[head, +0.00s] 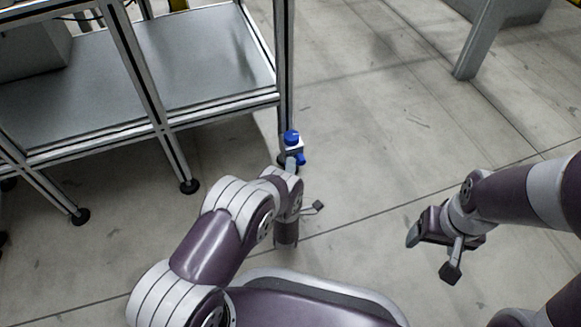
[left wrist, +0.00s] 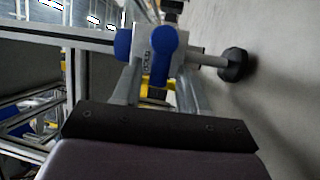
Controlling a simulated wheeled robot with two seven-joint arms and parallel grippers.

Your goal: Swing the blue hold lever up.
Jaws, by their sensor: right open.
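The blue hold lever (head: 301,158) is on a small pale block at the near corner post of the metal frame. In the left wrist view the lever (left wrist: 160,65) has a round hub and a handle that points toward my gripper. Dark lettering shows on the pale plate beside it. A second blue round knob (left wrist: 123,43) is to its left. My left gripper (left wrist: 160,92) is at the lever, with its grey fingers apart on either side of the handle. I cannot tell whether either finger touches it. My right gripper (head: 413,234) is open and empty, well to the right.
The metal frame with a grey shelf (head: 200,60) fills the upper left. Its corner post (head: 284,70) rises behind the lever, and a black foot (left wrist: 235,65) stands nearby. A grey leg (head: 480,45) is at the upper right. The floor between is clear.

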